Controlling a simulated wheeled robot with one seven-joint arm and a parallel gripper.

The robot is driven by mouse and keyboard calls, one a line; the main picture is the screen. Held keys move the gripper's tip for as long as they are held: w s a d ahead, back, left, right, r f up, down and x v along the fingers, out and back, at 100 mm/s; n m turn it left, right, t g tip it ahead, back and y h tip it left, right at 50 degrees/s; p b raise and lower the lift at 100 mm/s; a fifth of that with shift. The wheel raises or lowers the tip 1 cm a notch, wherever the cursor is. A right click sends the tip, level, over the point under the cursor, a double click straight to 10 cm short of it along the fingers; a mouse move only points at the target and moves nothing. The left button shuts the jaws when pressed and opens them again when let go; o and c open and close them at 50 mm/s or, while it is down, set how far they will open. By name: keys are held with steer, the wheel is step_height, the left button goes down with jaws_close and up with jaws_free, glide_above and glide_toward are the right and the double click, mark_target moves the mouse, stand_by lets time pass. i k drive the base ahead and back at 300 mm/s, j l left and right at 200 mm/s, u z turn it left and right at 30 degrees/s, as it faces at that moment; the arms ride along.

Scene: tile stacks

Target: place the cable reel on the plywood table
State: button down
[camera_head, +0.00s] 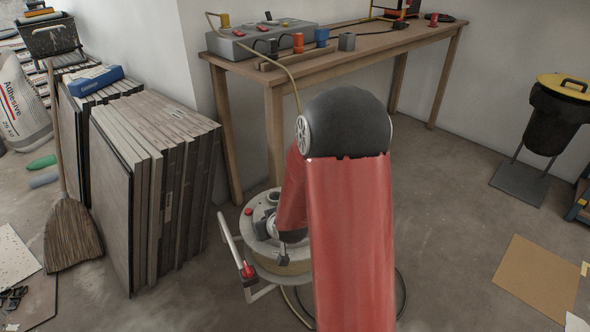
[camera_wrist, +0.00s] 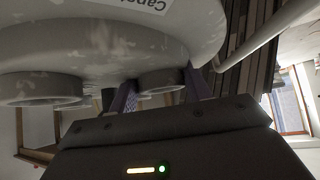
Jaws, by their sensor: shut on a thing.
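In the wrist view the reel's pale, scuffed face (camera_wrist: 110,45) fills the top, with a partly cut-off label and round raised sockets. My gripper (camera_wrist: 160,88) is shut on the reel, its two purple-grey fingers on either side of a raised round part. I cannot tell whether the reel touches the floor. The plywood table (camera_head: 385,42) stands behind, along the wall.
A grey box with cable and knobs (camera_head: 262,38), orange and blue cups and a grey cube stand on the table. Tile slabs (camera_head: 165,150) and a broom (camera_head: 70,230) are at left. A bin (camera_head: 555,118) and cardboard (camera_head: 538,277) are at right. Floor between is open.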

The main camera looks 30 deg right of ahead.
mark_target(374, 34)
steer(key=l+z, duration=0.15)
steer(key=z, duration=0.15)
steer(key=l+z, duration=0.1)
steer(key=z, duration=0.15)
steer(key=i+l+z, duration=0.2)
steer(key=l, duration=0.25)
steer(key=i+l+z, duration=0.15)
steer(key=l, duration=0.25)
steer(key=i+l+z, duration=0.2)
steer(key=i+l, duration=0.8)
steer(key=l, duration=0.3)
steer(key=i+l, duration=0.35)
steer(key=l+z, duration=0.05)
steer(key=l, duration=0.1)
